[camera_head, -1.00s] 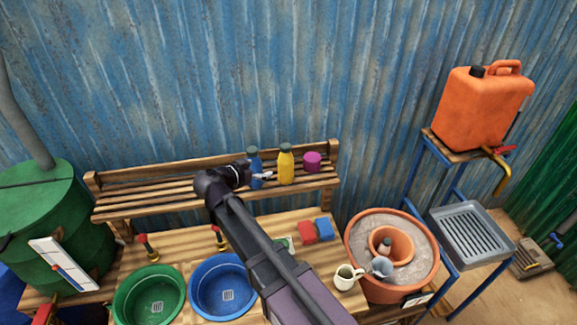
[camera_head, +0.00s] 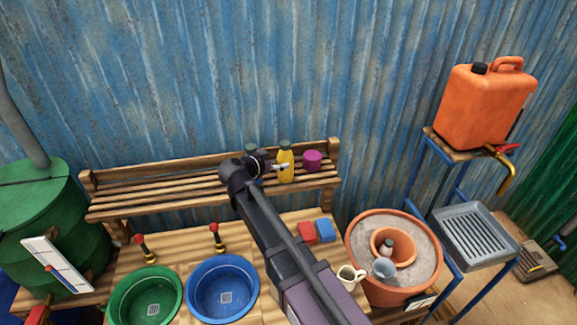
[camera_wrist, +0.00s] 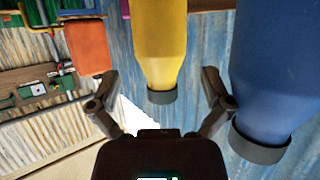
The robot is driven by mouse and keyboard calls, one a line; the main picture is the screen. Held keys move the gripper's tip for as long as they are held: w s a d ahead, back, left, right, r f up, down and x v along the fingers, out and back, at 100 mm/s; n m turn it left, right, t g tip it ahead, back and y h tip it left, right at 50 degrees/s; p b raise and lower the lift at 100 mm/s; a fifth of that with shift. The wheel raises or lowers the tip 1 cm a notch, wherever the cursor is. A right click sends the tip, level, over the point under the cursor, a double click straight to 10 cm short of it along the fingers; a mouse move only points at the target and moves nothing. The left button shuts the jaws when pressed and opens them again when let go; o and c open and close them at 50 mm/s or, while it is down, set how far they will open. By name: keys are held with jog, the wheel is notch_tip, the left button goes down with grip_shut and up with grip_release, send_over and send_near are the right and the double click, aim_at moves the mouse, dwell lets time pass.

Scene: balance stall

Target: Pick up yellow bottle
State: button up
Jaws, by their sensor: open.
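The yellow bottle (camera_head: 287,176) with a dark cap stands upright on the slatted wooden shelf (camera_head: 130,197) against the wall. My gripper (camera_head: 281,166) is open in front of it, partly covering it in the head view. In the wrist view, where things appear upside down, the yellow bottle (camera_wrist: 160,45) shows between the two spread fingers of my gripper (camera_wrist: 161,76). I cannot tell whether either finger touches it.
A blue bottle (camera_wrist: 275,70) stands close beside it, mostly hidden behind my arm in the head view. A magenta container (camera_head: 312,160) is to the right. Below are green (camera_head: 117,310) and blue (camera_head: 197,305) basins. An orange jerrycan (camera_head: 485,108) stands at far right.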

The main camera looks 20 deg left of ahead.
aim_at(282, 150)
jog(key=shift+b+x, duration=0.95)
jog(key=shift+x, duration=1.65)
jog(key=shift+r, duration=0.1)
jog(key=c, duration=1.2)
jog(key=shift+a+r, duration=0.1)
jog(key=shift+r, duration=0.1)
notch_tip(282, 150, up, 3)
jog(key=p, duration=0.3)
jog(key=s, duration=0.5)
jog(key=s+r+p, duration=0.1)
jog(key=s, duration=0.4)
jog(key=s+p, duration=0.1)
jog(key=s, duration=0.5)
jog(key=shift+a+r, duration=0.25)
jog(key=shift+r, duration=0.05)
